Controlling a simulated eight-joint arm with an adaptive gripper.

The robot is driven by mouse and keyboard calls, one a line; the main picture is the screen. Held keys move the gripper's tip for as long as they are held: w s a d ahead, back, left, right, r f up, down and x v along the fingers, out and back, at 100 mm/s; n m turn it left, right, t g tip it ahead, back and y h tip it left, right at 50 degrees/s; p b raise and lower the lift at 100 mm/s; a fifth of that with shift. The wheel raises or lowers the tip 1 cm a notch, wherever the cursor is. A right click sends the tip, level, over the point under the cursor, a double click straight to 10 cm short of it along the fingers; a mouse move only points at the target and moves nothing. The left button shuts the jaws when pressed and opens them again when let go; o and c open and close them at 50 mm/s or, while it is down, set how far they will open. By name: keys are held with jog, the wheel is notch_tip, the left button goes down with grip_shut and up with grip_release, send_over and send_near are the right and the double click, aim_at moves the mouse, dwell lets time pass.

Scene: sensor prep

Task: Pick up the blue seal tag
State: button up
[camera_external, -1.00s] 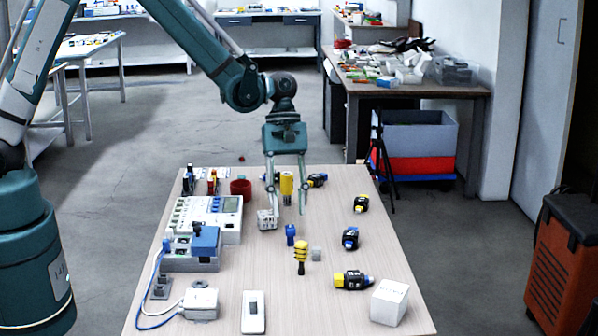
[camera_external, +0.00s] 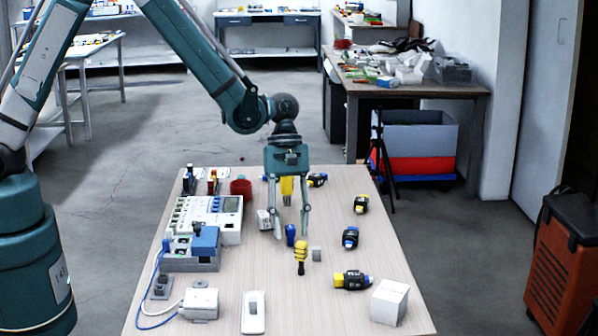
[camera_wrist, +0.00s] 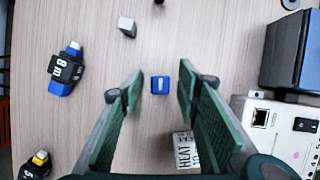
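The blue seal tag (camera_external: 290,234) stands on the wooden table in the external view. In the wrist view the blue seal tag (camera_wrist: 160,85) shows from above as a small blue block, centred just beyond and between the fingertips. My gripper (camera_external: 291,234) is open, with its two fingers pointing down around the tag's place in the picture. In the wrist view my gripper (camera_wrist: 161,82) has its green fingers spread wide, one on each side of the tag, with clear gaps. Nothing is held, and I cannot tell the fingertips' exact height above the table.
A blue-black connector (camera_external: 350,238) lies right; between is bare table.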

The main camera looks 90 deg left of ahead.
jog(key=shift+d+f, duration=0.1)
jog(key=shift+f, duration=0.1)
dwell(0.4)
jog(key=c, duration=0.8)
